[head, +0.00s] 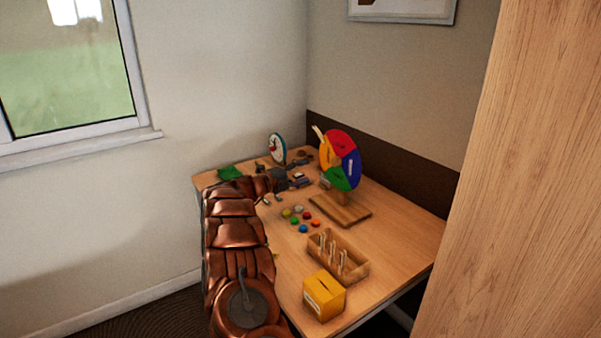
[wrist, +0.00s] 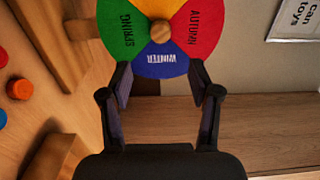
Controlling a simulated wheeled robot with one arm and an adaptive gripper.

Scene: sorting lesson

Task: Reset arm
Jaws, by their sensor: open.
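My copper-coloured arm reaches over the left side of the wooden table (head: 385,245) in the head view. My gripper (head: 305,182) is at its far end, near the back of the table, small in that view. In the wrist view my gripper (wrist: 162,82) is open, with its two black fingers apart and nothing between them. The season wheel (wrist: 150,68) shows beyond the fingertips, its blue WINTER part behind the gap. I cannot tell whether a finger touches it. The wheel also stands upright in the head view (head: 341,160).
Several coloured buttons (head: 303,228), a wooden board (head: 340,210), a wooden box with pegs (head: 338,256) and a yellow box (head: 324,295) lie right of my arm. A toy clock (head: 277,148) and a green cloth (head: 230,173) are at the back. A wooden panel (head: 525,180) fills the right.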

